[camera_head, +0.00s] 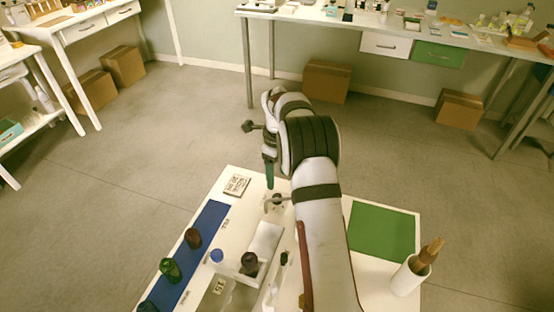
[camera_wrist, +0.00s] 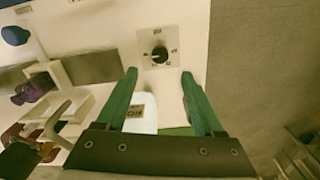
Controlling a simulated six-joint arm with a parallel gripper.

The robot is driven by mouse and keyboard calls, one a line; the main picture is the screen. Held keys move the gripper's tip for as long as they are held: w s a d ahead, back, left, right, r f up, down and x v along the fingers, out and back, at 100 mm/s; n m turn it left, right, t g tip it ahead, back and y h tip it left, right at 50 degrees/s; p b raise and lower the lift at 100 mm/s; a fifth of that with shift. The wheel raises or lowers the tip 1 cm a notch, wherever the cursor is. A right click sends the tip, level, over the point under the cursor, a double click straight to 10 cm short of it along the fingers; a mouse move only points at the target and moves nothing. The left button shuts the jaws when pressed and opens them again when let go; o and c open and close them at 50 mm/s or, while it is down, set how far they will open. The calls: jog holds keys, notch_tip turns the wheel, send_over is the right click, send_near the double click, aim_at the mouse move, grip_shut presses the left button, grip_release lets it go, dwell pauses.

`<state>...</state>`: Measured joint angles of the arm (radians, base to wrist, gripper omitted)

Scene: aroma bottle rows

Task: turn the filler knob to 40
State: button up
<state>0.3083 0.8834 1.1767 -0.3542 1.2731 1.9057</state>
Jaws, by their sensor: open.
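The filler knob (camera_wrist: 159,54) is a small dark round knob on a pale square dial plate (camera_wrist: 146,62) with small marks around it. The marks are too small to read, and I cannot tell the knob's setting. My gripper (camera_wrist: 158,73) is open, its two green fingers spread to either side below the knob in the wrist view. Nothing is between the fingertips, and they do not appear to touch the knob. In the head view my gripper (camera_head: 269,170) points down over the far part of the white table, and its second finger is hidden.
A blue strip (camera_head: 207,222) with several dark bottles, such as a green one (camera_head: 170,269), lies on the left. A green mat (camera_head: 383,238) and a white cup (camera_head: 405,283) holding brown sticks are on the right. A pale labelled block (camera_wrist: 143,120) sits below the fingers.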

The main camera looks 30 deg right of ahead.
notch_tip(320, 180, up, 7)
dwell(0.4)
jog(key=s+a+r+n, duration=0.9)
jog(key=s+a+n, duration=0.25)
jog(key=s, duration=0.25)
jog(key=s+a+f+n, duration=0.1)
jog(key=s+a+n, duration=0.1)
jog(key=s+n, duration=0.2)
jog(key=s+a+f+n+y, duration=0.1)
jog(key=s+a+n, duration=0.2)
jog(key=s, duration=0.7)
jog(key=s+a+f+n, duration=0.2)
jog(key=s+n, duration=0.3)
jog(key=s, duration=0.3)
jog(key=shift+a+y, duration=0.25)
jog(key=shift+y, duration=0.15)
